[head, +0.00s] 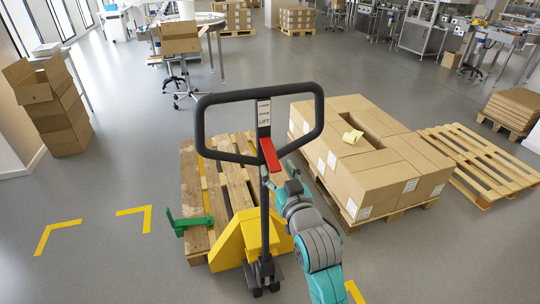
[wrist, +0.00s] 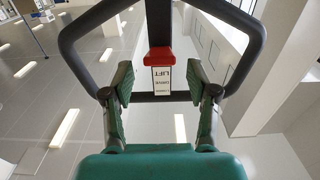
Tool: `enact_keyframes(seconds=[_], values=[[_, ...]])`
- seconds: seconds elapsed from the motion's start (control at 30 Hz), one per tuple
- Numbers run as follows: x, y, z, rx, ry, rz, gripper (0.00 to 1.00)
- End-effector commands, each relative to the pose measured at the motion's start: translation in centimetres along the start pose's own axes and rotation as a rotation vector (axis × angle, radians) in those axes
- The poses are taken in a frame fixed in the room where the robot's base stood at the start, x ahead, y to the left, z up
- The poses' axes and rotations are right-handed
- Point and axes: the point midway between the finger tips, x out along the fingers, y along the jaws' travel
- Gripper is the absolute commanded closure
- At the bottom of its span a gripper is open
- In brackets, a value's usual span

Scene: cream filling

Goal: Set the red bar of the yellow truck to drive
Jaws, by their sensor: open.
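The yellow truck (head: 240,238) stands in the middle of the head view, with a black loop handle (head: 202,125) on an upright shaft. The red bar (head: 270,154) sits below a white label with LIFT readable, inside the loop, and slants down to the right. In the wrist view the red bar (wrist: 158,56) shows above the label (wrist: 161,80), which reads LIFT and DRIVE. My gripper (wrist: 160,70) is open, its green fingers apart on the left and right of the bar and label. Contact cannot be told.
A wooden pallet (head: 190,185) lies behind the truck. Cartons (head: 375,180) on a pallet stand close on the right, with an empty pallet (head: 475,160) beyond. A green bracket (head: 190,222) and yellow floor marks (head: 58,228) are on the left. Open floor lies at the far left.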

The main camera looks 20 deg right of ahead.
Motion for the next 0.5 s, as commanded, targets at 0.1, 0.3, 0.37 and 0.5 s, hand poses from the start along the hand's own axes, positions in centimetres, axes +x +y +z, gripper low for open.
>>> enact_keyframes(seconds=[0.1, 0.3, 0.37, 0.5], values=[[2.3, 0.0, 0.0, 0.0, 0.0, 0.0, 0.42], [5.1, 0.0, 0.0, 0.0, 0.0, 0.0, 0.42], [5.7, 0.0, 0.0, 0.0, 0.0, 0.0, 0.42], [6.5, 0.0, 0.0, 0.0, -0.001, 0.0, 0.42]])
